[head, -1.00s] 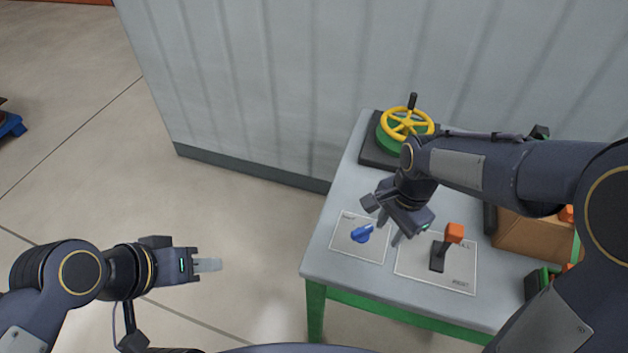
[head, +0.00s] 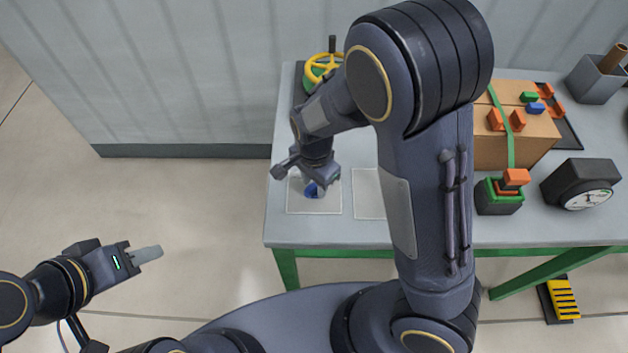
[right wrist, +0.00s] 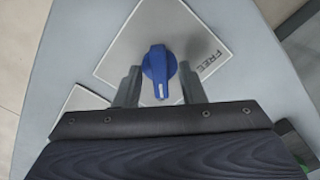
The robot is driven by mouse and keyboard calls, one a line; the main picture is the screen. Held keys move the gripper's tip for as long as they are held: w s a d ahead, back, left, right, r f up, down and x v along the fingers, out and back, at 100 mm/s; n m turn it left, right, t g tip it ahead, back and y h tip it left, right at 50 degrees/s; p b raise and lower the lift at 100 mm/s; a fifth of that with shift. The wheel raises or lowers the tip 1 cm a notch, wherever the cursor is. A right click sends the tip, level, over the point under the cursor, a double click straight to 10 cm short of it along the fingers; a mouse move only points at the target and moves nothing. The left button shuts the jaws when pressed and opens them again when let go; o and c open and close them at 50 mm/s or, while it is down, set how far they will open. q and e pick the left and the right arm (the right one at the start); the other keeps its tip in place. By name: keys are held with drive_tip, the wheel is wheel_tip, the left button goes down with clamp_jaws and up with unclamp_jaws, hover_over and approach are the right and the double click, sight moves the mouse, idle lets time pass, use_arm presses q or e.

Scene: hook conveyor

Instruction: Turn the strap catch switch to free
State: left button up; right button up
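The strap catch switch is a blue knob (right wrist: 159,68) on a pale square plate (right wrist: 125,60). Its white mark points down the picture, toward my gripper; the word FREE is on the plate to the right. In the head view the knob (head: 312,190) is partly hidden under my right gripper (head: 316,187). In the right wrist view my right gripper (right wrist: 160,88) is open, one finger on each side of the knob; contact is unclear.
The table (head: 290,230) also holds a yellow handwheel (head: 322,68), a strapped carton (head: 480,150), a green box with an orange button (head: 515,178) and a dark gauge (head: 583,186). My right arm hides the table's middle, including most of a second plate (head: 368,190).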

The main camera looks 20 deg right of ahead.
drive_tip(key=shift+c, duration=0.5)
clamp_jaws()
drive_tip(key=shift+n, duration=0.3)
drive_tip(key=n, duration=0.2)
drive_tip(key=shift+n, duration=0.4)
drive_tip(key=n, duration=0.4)
drive_tip(key=shift+n+b, duration=0.3)
drive_tip(key=n+b, duration=0.1)
drive_tip(key=n, duration=0.4)
drive_tip(key=shift+n+b, duration=0.55)
drive_tip(key=shift+n, duration=1.85)
drive_tip(key=shift+r, duration=0.1)
